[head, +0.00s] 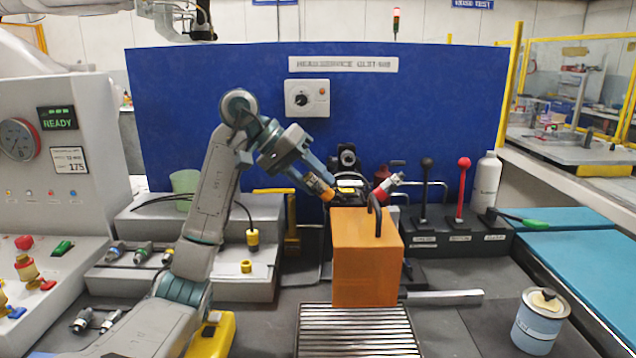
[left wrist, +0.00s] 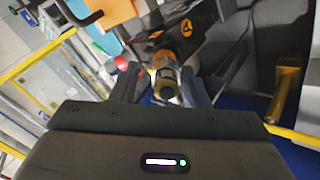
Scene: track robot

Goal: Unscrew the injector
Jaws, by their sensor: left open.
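The injector (head: 319,187), a short cylinder with an orange band, points up and left from a dark fixture (head: 347,158) behind the orange block (head: 367,258). My left gripper (head: 312,181) is at its outer end. In the left wrist view the injector's metal end (left wrist: 165,82) lies between the two open fingers of my left gripper (left wrist: 162,88). The fingers stand on either side of it, and I cannot tell whether they touch it. The injector's seat is mostly hidden. A red and white part (head: 388,186) tilts on the fixture's right side. My right gripper does not show.
A black hooked handle (head: 376,195) rises from the orange block close to the injector. Levers with black (head: 426,163) and red (head: 464,163) knobs stand to the right. A slotted grate (head: 357,330) and a blue-grey can (head: 541,320) are in front. A blue panel (head: 420,100) closes the back.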

